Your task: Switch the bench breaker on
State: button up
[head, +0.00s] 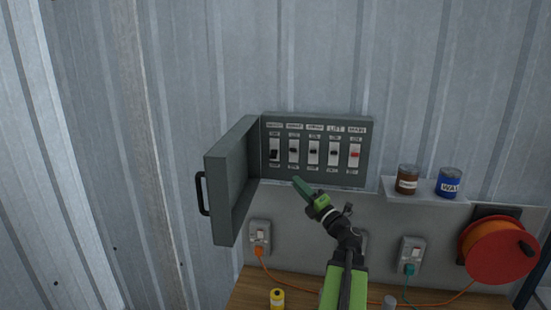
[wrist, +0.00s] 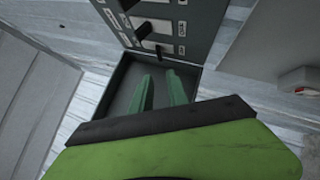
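The grey breaker box (head: 317,118) is on the wall with its door (head: 231,185) swung open to the left. It holds a row of several breakers with small printed labels; the rightmost two seem to read LIFT and MAIN. The leftmost breaker (head: 274,152) has its black lever lower than its neighbours' levers; its label is too blurred to read surely. The main breaker (head: 355,154) has a red lever. My gripper (head: 302,187) is just below the row, in front of the box. In the wrist view its green fingers (wrist: 160,78) are apart and empty, below the nearest breaker lever (wrist: 159,49).
The open door with its black handle (head: 201,193) juts out left of my gripper. A shelf (head: 425,192) at right holds a brown can (head: 407,179) and a blue can (head: 449,182). Sockets, an orange cable reel (head: 495,250) and a yellow container (head: 277,298) are lower down.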

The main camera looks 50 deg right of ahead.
aim_at(275, 158)
jog(key=p+x, duration=0.4)
jog(key=x, duration=1)
jog(key=shift+w+d+r, duration=0.1)
jog(key=shift+c, duration=0.3)
grip_shut()
